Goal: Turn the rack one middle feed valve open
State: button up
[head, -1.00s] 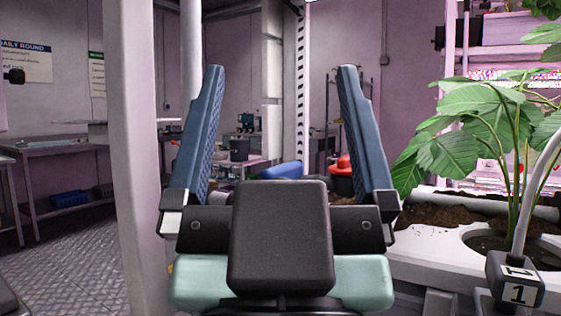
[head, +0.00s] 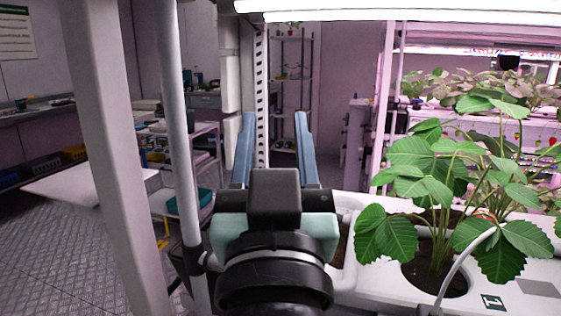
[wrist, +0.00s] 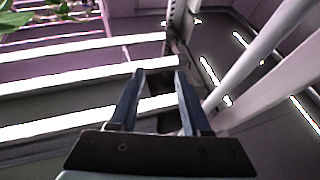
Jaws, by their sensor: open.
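My gripper (head: 272,140) is open and empty in the head view, its two blue fingers pointing away from me. It is left of the white planting trough (head: 375,295) and its leafy plant (head: 405,160). In the wrist view, the two fingers (wrist: 156,88) stand apart with nothing between them. Bright strips, pale bars and a white post lie beyond them. I cannot make out the middle feed valve of rack one in either view.
A thick white post (head: 105,150) and a thinner white pipe (head: 180,130) stand left of my arm. A lit lamp bar (head: 400,12) runs overhead. A cart (head: 185,150) and a shelf unit (head: 291,90) stand farther back. Open floor (head: 70,240) lies left.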

jog(key=w+r+g+p, duration=0.3)
jog(key=p, duration=0.5)
jog(key=f+m+g+h+p, duration=0.1)
jog(key=f+p, duration=0.2)
jog(key=s+a+f+m+g+h+p, duration=0.1)
jog(key=f+g+p, duration=0.1)
jog(key=f+p, duration=0.1)
jog(key=s+f+m+g+h+p, duration=0.1)
jog(key=f+p, duration=0.3)
jog(key=shift+a+g+h, duration=0.15)
jog(key=shift+g+h, duration=0.15)
jog(key=s+a+f+t+h, duration=0.2)
jog(key=s+f, duration=0.4)
jog(key=s, duration=0.5)
jog(key=shift+m, duration=0.3)
jog(key=p+x, duration=0.4)
jog(key=x, duration=0.8)
jog(key=shift+w+r+p, duration=0.15)
jog(key=shift+w+p, duration=0.15)
jog(key=shift+p, duration=0.05)
jog(key=shift+w+d, duration=0.2)
jog(key=shift+w, duration=0.15)
grip_shut()
